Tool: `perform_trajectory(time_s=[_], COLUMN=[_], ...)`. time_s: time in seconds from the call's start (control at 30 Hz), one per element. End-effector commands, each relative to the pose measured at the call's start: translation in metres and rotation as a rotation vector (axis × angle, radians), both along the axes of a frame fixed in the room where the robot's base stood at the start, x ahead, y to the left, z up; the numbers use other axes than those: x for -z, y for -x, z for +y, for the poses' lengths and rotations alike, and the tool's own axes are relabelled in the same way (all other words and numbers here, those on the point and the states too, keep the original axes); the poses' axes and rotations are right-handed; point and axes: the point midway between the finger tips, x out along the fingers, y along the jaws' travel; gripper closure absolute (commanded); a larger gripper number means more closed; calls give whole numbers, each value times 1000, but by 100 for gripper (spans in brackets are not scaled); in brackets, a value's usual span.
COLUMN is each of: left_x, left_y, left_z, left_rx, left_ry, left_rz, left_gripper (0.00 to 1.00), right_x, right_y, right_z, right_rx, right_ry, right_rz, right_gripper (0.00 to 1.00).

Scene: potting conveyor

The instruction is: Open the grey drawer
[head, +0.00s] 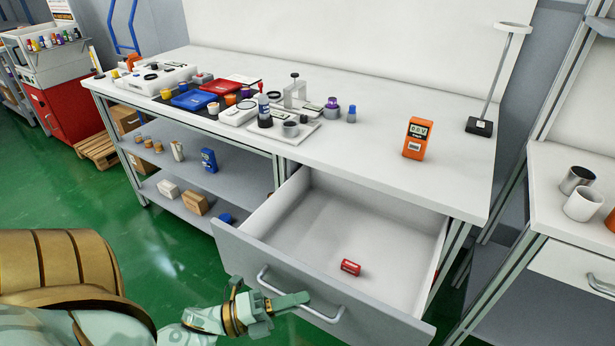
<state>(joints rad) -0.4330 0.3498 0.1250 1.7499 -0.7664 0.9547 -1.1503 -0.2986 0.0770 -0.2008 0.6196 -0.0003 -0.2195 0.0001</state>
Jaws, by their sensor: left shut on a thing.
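The grey drawer (238,244) under the white workbench is pulled well out, and its pale inside shows. A small red cylinder (350,267) lies on the drawer floor towards the front. The silver bar handle (325,317) runs across the drawer front. My left gripper (292,300) is at the handle, shut on it near its left part. The fingers partly hide the handle there. My right gripper is not in view.
The white bench top (350,158) above holds an orange meter (415,139), a lamp stand (480,126) and several small tools and parts. Shelves (240,178) with boxes are left of the drawer. A second bench with cups (583,204) stands right. Green floor (170,250) is clear at left.

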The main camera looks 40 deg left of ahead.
Motion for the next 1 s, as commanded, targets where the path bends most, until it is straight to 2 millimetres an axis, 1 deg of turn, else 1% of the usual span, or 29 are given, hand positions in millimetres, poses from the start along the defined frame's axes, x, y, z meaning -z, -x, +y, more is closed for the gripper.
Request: perform_trajectory(time_s=[0.03, 0.1, 0.3, 0.73, 0.77, 0.8, 0.83, 1.0], left_x=[-1, -1, 0, 1, 1, 1, 1, 1], left_y=[8, 16, 29, 32, 32, 32, 31, 31], left_z=[-1, -3, -7, -7, -7, -7, -7, -7], left_rx=[-1, -1, 0, 1, 1, 1, 1, 1], left_ry=[0, 0, -1, -2, -2, -2, -2, -2], left_rz=[2, 2, 2, 1, 1, 1, 1, 0], left_gripper=[100, 100, 100, 100, 84, 73, 68, 68], right_x=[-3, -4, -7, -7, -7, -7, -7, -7], right_y=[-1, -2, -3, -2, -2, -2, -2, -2], right_z=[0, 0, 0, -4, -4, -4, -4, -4], right_rx=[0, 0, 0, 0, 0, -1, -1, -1], right_ry=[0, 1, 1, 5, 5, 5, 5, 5], right_rz=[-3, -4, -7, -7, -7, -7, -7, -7], right_gripper=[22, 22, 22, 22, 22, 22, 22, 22])
